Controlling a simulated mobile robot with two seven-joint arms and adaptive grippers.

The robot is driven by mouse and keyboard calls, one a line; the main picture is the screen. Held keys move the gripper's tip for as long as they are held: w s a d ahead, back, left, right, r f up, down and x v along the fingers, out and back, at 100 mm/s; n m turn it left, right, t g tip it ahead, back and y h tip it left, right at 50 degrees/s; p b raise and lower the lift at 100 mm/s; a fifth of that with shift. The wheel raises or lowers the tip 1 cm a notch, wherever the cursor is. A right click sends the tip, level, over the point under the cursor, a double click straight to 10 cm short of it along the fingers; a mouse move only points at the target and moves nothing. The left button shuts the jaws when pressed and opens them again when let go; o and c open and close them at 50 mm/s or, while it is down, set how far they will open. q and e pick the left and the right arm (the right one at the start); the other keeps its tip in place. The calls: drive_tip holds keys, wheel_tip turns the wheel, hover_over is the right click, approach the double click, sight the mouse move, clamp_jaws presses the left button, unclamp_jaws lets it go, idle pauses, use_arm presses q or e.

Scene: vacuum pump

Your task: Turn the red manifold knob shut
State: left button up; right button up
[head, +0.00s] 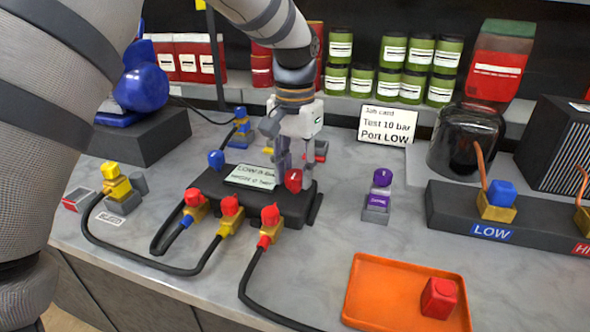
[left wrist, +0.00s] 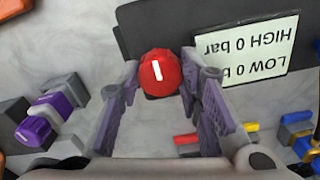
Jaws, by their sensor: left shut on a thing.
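The red manifold knob (head: 293,179) stands at the right end of the dark manifold block (head: 262,205) in the head view. In the left wrist view the same round red knob (left wrist: 159,76) has a white line on top that runs nearly up and down in the picture. My left gripper (head: 295,165) reaches down to the knob from behind. Its two purple-grey fingers are on either side of the knob, shut on it, in the left wrist view (left wrist: 160,68). My right gripper is in neither view.
Red-capped yellow hose fittings (head: 231,210) line the manifold's front. A blue knob (head: 216,159) is at its left end, a label plate (head: 252,177) on top. Nearby are a purple-topped valve (head: 379,190), orange tray (head: 365,290) and test card (head: 387,125).

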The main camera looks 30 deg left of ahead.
sight(295, 173)
use_arm(q)
drive_tip(key=o, duration=1.1)
drive_tip(key=shift+o, duration=0.2)
wheel_tip(295, 173, up, 12)
